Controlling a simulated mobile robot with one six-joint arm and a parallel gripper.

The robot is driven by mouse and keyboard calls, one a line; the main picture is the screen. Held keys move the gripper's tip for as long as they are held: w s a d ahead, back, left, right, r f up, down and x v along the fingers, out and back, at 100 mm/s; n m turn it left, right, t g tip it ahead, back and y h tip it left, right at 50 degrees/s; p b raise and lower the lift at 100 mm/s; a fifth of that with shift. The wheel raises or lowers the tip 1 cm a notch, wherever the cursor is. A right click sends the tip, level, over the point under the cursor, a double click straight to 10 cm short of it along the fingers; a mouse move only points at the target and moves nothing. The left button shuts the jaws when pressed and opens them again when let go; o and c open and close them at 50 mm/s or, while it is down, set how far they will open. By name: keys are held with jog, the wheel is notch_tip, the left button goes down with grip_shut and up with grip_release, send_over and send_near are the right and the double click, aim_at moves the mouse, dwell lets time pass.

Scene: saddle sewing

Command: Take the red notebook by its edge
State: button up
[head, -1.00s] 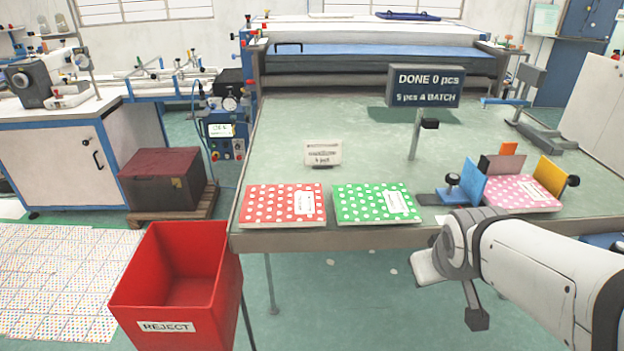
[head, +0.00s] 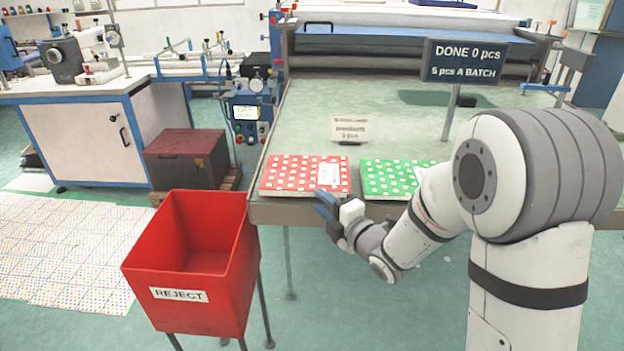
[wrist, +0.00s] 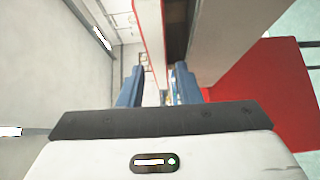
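The red notebook with white dots (head: 300,174) lies flat at the front edge of the table, with a pale label at its right side. My gripper (head: 327,204) is at the table's front edge, just by the notebook's near right corner. In the wrist view the notebook's edge (wrist: 150,35) shows as a pale band with red borders, in line with the gap between my blue fingers (wrist: 158,88). The fingers are apart. I cannot tell how far the edge reaches between them. The green dotted notebook (head: 385,178) lies to the right, partly behind my arm.
The table (head: 350,110) bears a small card sign (head: 350,130) and a dark batch sign (head: 466,62). The red reject bin (head: 195,260) stands below the table's front left corner and shows in the wrist view (wrist: 265,105). A dark box (head: 187,160) sits behind it.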

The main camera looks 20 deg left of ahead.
aim_at(309, 194)
jog(key=shift+w+a, duration=0.1)
jog(key=shift+a, duration=0.3)
jog(key=p+x, duration=0.2)
jog(key=x, duration=0.5)
jog(key=shift+a+r, duration=0.1)
jog(key=shift+a, duration=0.1)
grip_shut()
